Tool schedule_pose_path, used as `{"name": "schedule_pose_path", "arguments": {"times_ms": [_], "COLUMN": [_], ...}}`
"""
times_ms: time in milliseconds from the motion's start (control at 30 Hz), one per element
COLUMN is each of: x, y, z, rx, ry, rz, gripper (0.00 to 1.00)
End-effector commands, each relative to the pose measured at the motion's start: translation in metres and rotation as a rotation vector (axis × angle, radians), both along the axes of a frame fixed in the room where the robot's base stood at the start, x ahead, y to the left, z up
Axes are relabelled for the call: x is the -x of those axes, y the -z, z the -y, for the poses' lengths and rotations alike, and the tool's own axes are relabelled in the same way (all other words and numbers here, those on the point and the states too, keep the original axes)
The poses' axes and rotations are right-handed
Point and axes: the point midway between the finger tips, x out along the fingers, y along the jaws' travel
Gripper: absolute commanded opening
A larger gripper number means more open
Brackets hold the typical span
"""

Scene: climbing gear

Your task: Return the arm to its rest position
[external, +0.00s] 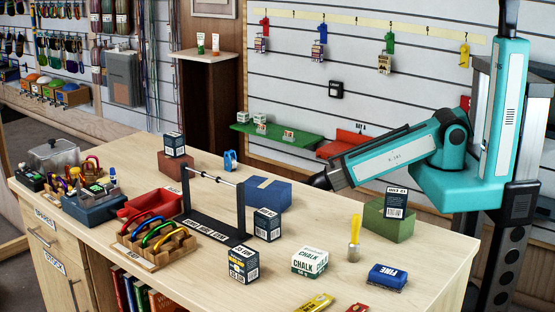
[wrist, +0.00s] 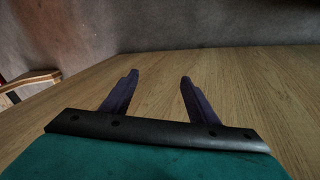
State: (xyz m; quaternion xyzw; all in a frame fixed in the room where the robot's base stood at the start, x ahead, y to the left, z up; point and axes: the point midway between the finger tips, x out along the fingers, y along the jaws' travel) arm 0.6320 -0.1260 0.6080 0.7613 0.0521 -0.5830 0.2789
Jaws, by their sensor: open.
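My gripper (wrist: 158,76) shows in the wrist view with its two dark fingers apart and nothing between them. Bare wooden tabletop lies beyond the fingers. In the external view my teal arm reaches in from the right, and its dark end (external: 319,181) points left over the bench (external: 200,275). It appears in front of or near the blue box (external: 268,193); the fingers are too small and dark to make out there, and the exact gap to the box is unclear.
A black stand with a bar (external: 213,225) is left of the blue box. A green box (external: 388,222) with a dark carton on it stands below my arm. Chalk box (external: 310,262), yellow-handled brush (external: 354,240) and blue block (external: 388,277) lie near the front. Slatted wall shelves are behind.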

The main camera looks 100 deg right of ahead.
Motion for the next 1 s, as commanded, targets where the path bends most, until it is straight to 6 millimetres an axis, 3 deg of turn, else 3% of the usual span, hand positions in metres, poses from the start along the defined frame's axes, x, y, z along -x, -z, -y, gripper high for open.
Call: {"name": "schedule_pose_path", "arguments": {"times_ms": [100, 300, 500, 700, 833, 1000], "x": [0.045, 0.121, 0.202, 0.28, 0.316, 0.335], "y": [0.03, 0.07, 0.097, 0.109, 0.111, 0.112], "z": [-0.021, -0.053, -0.083, -0.109, -0.12, -0.126], "rx": [-0.057, -0.131, -0.18, -0.202, -0.203, -0.201], "ry": [0.068, 0.194, 0.324, 0.45, 0.508, 0.543], "rz": [-0.1, -0.27, -0.448, -0.621, -0.702, -0.747], "gripper": [0.54, 0.54, 0.54, 0.54, 0.54, 0.54]}}
